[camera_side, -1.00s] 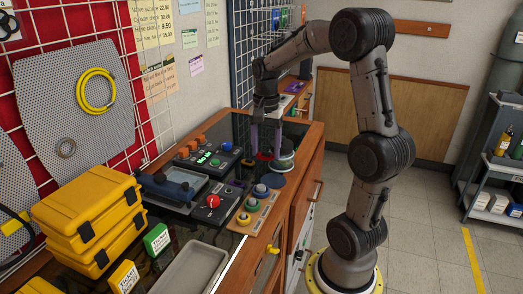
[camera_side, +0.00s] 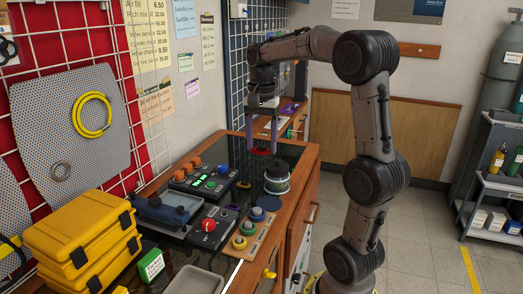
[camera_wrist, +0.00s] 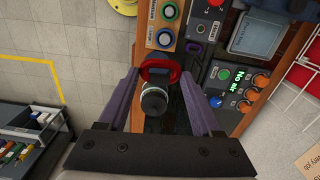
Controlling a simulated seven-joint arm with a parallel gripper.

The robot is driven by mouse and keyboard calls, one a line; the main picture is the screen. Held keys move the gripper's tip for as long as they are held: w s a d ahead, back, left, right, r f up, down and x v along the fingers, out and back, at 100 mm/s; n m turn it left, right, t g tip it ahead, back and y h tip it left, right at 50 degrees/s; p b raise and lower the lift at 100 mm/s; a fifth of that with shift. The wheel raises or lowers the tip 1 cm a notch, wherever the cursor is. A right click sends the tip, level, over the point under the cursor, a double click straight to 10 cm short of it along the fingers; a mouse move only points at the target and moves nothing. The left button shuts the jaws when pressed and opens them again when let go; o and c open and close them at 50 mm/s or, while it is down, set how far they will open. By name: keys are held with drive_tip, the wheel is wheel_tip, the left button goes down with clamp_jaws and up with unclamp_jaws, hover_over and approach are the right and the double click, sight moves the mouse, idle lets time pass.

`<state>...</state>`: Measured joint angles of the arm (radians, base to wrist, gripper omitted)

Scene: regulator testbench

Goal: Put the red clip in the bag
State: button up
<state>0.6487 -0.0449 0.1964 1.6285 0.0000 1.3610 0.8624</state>
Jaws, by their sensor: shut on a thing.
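My gripper (camera_side: 262,140) has two purple fingers. They are closed on the red clip (camera_side: 260,151), which hangs at the fingertips over the dark bench top. In the wrist view the red clip (camera_wrist: 176,76) sits between the fingertips of my gripper (camera_wrist: 160,75). A dark cylinder with a pale green band (camera_side: 277,178) stands on the bench just in front and to the right of the clip in the side view. The cylinder (camera_wrist: 153,103) shows close to the clip in the wrist view. I cannot make out a bag in either view.
Control boxes with orange and green buttons (camera_side: 207,181) and a red knob box (camera_side: 209,226) stand left of the cylinder. A button strip (camera_side: 244,232) lies along the front edge. Yellow cases (camera_side: 80,230) are stacked at the near left. A wire grid stands behind the bench.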

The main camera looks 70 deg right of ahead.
drive_tip(key=shift+r, duration=0.15)
idle(0.4)
drive_tip(key=shift+w+d+m, duration=0.2)
drive_tip(key=shift+w+m, duration=0.05)
drive_tip(key=shift+m, duration=0.05)
drive_tip(key=w+a+f+m, duration=0.2)
drive_tip(key=w+f, duration=0.2)
drive_tip(key=w, duration=0.4)
drive_tip(key=n, duration=0.2)
hover_over(177, 205)
wheel_tip(177, 205, down, 14)
drive_tip(key=shift+s+f, duration=0.15)
drive_tip(key=shift+f, duration=1.75)
